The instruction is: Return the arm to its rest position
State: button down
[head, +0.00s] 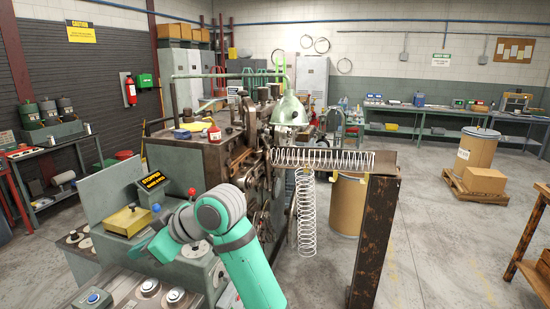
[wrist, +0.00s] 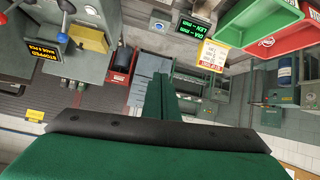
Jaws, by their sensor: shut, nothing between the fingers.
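My green arm (head: 245,262) reaches up from the bottom of the head view and bends left at the grey wrist joints. My gripper (head: 141,246) is partly hidden behind the wrist, in front of the coiler's control panel. In the wrist view my gripper (wrist: 160,80) shows its green fingers together, with nothing between them. The spring coiler (head: 262,150) stands beyond the arm. A coiled spring (head: 325,158) lies along its outfeed rail, and another spring (head: 306,212) hangs below. A sign on the panel (head: 153,180) reads "STOPPED".
A yellow box (head: 128,221) and a red-knobbed lever (head: 192,192) are close to my gripper. A rusty post (head: 373,240) stands to the right of the arm. A brown drum (head: 348,205) is behind it. The floor at the right is mostly open.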

notch_tip(320, 180, down, 16)
jog(key=w+d+m+t+y, duration=0.1)
jog(key=w+m+t+y, duration=0.15)
jog(key=m+t, duration=0.45)
jog(key=s+d+f+m+t+h, duration=0.2)
jog(key=s+d+f+m+h, duration=0.25)
jog(key=f, duration=0.45)
jog(key=s+d+f+m+t+h, duration=0.1)
jog(key=s+d+f+m+t, duration=0.1)
jog(key=s+d+f+m, duration=0.4)
jog(key=s+d+f+m+t+h, duration=0.1)
jog(key=s+d+f+h, duration=0.65)
jog(key=s+d, duration=0.6)
jog(key=s+d+r+n, duration=0.1)
jog(key=s+d, duration=0.1)
jog(key=s, duration=0.7)
jog(key=s+d+r+n, duration=0.1)
jog(key=s+d+r, duration=0.1)
jog(key=s, duration=0.6)
jog(key=shift+s+d+r+t, duration=0.3)
jog(key=shift+s+d+t, duration=0.05)
jog(key=shift+t, duration=0.05)
jog(key=shift+h, duration=0.25)
